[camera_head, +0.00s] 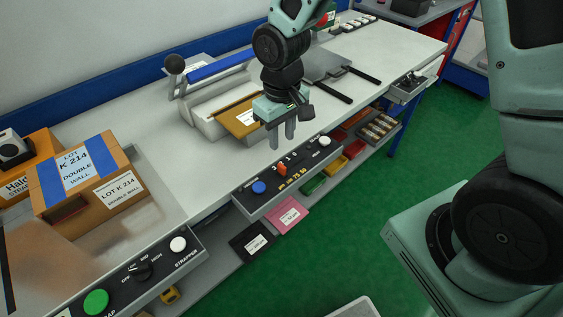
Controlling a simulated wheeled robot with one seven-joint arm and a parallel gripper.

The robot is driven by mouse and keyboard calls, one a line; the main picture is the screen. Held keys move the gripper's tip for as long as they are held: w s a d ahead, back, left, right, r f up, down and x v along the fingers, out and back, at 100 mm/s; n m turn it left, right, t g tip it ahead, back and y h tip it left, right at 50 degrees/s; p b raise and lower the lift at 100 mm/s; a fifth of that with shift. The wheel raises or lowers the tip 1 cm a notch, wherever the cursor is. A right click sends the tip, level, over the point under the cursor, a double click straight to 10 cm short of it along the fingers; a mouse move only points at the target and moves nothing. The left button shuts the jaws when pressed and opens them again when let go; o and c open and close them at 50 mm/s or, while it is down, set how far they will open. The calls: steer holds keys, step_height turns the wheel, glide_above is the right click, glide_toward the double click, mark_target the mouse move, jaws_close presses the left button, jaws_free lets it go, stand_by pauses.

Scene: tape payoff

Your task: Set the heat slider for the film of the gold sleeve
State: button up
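The heat slider has an orange knob (281,169) on the dark control panel (268,196) along the table's front edge. Numbers and small marks run beside it, too small to read surely. A gold sleeve (235,118) with a white label lies at the sealer (203,117), partly behind my gripper. My gripper (282,141) points down above the panel, just above and near the orange knob in the picture. Its two fingers are apart with nothing between them. I cannot tell the exact height of the fingertips over the panel.
A blue button (259,187) and a white button (324,141) flank the slider. The sealer's lever has a black ball (174,64). Cardboard boxes (88,183) and a strapper panel (143,271) are at left. Pink (288,215) and black (251,243) sleeves lie on the shelf below.

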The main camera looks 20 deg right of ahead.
mark_target(282, 165)
step_height(282, 165, down, 10)
steer(key=shift+r, duration=0.1)
stand_by(0.4)
